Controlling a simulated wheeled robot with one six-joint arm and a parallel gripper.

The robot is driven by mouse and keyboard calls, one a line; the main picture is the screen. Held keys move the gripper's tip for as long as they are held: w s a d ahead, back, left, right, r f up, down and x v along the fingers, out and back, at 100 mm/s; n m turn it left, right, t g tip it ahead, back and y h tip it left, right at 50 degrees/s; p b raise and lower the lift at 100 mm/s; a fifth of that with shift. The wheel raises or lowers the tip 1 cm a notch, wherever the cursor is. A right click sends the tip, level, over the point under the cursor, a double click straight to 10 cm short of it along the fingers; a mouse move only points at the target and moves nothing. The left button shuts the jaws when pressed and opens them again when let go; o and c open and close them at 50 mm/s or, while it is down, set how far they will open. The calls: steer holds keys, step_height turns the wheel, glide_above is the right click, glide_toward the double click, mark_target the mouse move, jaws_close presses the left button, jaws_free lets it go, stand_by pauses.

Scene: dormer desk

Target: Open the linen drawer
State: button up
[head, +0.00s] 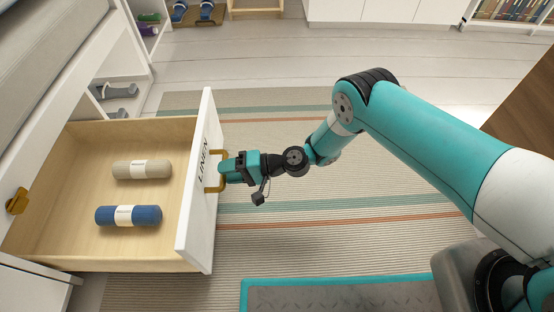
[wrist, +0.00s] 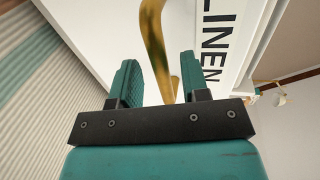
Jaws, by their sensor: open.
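The linen drawer (head: 192,200) is pulled well out, with its white front marked LINEN. My gripper (head: 224,170) is at the handle. In the wrist view my gripper's teal fingers (wrist: 158,82) are apart, and the lower part of the handle lies between them. I cannot tell whether either finger touches it.
A striped rug (head: 290,220) covers the floor in front of the drawer, with free room around my arm. Open shelves with grey dumbbells (head: 120,90) stand behind the drawer. Another brass handle (head: 17,201) is at the far left.

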steer(key=p+v, duration=0.6)
steer(key=v, duration=0.9)
steer(key=shift+d, duration=0.3)
steer(key=shift+r, duration=0.1)
step_height(320, 180, up, 31)
steer(key=w+d+n+g+h+p, duration=0.1)
steer(key=n+g+h+p, duration=0.1)
steer(key=n+h+p, duration=0.3)
steer(key=s+d+r+n+t+h+p, duration=0.1)
steer(key=s+d+r+h, duration=0.3)
steer(key=s+r, duration=0.5)
steer(key=s+d+r+n+t+h+p, duration=0.1)
steer(key=s+d+r+t+h, duration=0.1)
steer(key=s+d+r, duration=0.7)
step_height(320, 180, up, 37)
steer(key=s+a+p, duration=0.1)
steer(key=a+p, duration=0.1)
steer(key=p, duration=3.6)
steer(key=shift+s, duration=0.2)
steer(key=shift+a+r, duration=0.1)
steer(key=shift+a, duration=0.05)
